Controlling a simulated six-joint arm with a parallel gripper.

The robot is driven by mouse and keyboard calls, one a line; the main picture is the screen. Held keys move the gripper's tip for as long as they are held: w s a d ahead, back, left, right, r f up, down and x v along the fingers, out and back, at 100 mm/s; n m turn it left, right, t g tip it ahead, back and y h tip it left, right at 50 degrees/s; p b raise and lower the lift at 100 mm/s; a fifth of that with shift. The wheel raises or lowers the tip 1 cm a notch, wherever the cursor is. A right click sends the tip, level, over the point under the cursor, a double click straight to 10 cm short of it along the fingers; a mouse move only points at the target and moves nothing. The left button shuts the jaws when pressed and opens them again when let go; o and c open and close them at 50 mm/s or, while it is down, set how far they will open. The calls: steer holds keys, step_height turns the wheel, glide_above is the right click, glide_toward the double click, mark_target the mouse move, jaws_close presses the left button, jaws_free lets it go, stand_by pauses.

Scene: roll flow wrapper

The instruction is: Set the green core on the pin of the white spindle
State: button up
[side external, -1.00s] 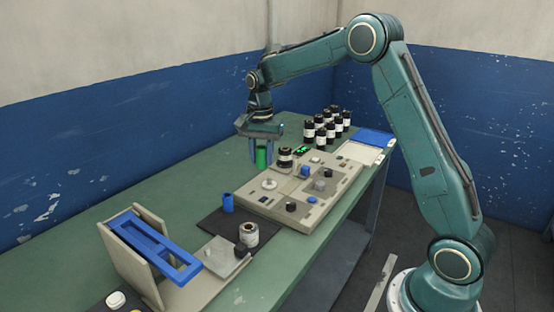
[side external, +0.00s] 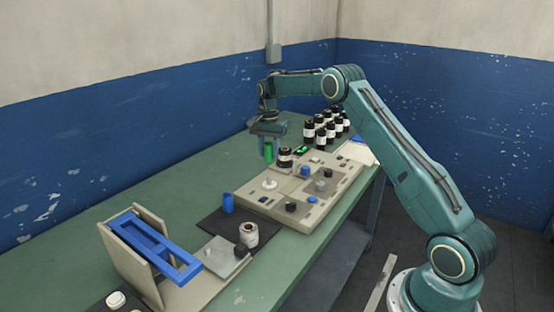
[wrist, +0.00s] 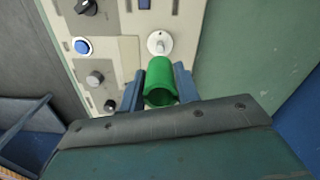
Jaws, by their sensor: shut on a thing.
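My gripper (side external: 268,156) is shut on the green core (side external: 268,152), which looks upright and hangs above the panel's back left part in the side view. In the wrist view the green core (wrist: 160,78) sits between the two blue fingers of my gripper (wrist: 160,84), with its open hollow end showing. The white spindle (side external: 269,184), a pale disc with a short pin, stands bare on the beige panel below the core in the side view. It also shows in the wrist view (wrist: 159,43), just beyond the core. Core and pin are apart.
The beige panel (side external: 262,203) carries several knobs, a blue button and a dark-capped roll (side external: 285,158) close to the core. Several black-and-white jars (side external: 327,128) stand behind. A blue cup (side external: 228,203), another roll (side external: 249,235) and a blue frame (side external: 150,246) lie toward the front left.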

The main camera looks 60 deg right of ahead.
steer(key=shift+f, duration=0.1)
glide_above(269, 177)
steer(key=shift+f, duration=2.4)
steer(key=shift+f, duration=2.15)
stand_by(1.1)
steer(key=o, duration=1.5)
steer(key=shift+r, duration=4)
